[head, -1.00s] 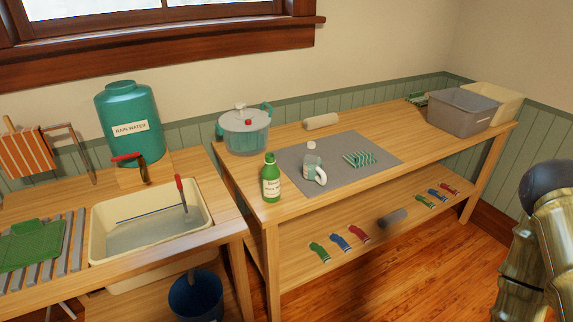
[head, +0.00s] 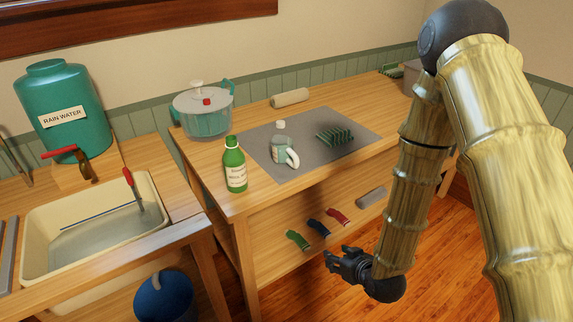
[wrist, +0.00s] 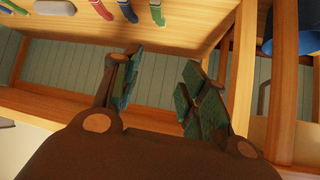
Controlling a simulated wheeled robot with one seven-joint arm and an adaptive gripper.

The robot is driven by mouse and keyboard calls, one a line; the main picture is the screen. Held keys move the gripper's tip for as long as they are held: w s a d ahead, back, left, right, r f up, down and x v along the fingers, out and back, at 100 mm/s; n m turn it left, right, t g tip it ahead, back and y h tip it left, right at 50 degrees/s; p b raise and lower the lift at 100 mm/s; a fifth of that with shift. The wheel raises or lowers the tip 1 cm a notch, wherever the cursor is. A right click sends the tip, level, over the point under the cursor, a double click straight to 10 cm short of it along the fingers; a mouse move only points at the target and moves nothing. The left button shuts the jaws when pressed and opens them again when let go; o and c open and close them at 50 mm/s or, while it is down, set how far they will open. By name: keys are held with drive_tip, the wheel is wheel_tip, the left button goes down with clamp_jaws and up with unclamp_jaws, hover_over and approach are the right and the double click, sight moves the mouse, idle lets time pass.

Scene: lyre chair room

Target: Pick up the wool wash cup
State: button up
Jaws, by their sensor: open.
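The likely wool wash cup (head: 280,148) is a small pale teal and white vessel with a thick white handle. It stands on the grey mat (head: 258,160) on the right-hand bench. A small white cap (head: 280,124) shows just behind it; I cannot tell whether they are one piece. My gripper (head: 333,263) is open and empty, low in front of the bench and well below and right of the cup. In the wrist view, my gripper's fingers (wrist: 160,70) stand apart with nothing between them. The cup does not show there.
A labelled green bottle (head: 235,168) stands left of the cup, near the bench's front edge. A green ridged rack (head: 335,136) lies to its right. A lidded tub (head: 204,110) and a pale roll (head: 290,98) are behind.

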drive_tip(key=w+a+r+n+t+y+b, duration=0.2)
drive_tip(key=w+a+r+t, duration=0.15)
drive_tip(key=w+r, duration=0.4)
drive_tip(key=n+t+y+b, duration=0.2)
drive_tip(key=n+y, duration=0.1)
drive_tip(key=y, duration=0.1)
approach(298, 159)
drive_tip(key=w+a, duration=0.1)
drive_tip(key=x, duration=0.4)
drive_tip(key=shift+w+a+r, duration=0.1)
drive_tip(key=shift+x, duration=3.3)
drive_tip(key=shift+w, duration=0.1)
drive_tip(key=shift+c, duration=0.2)
clamp_jaws()
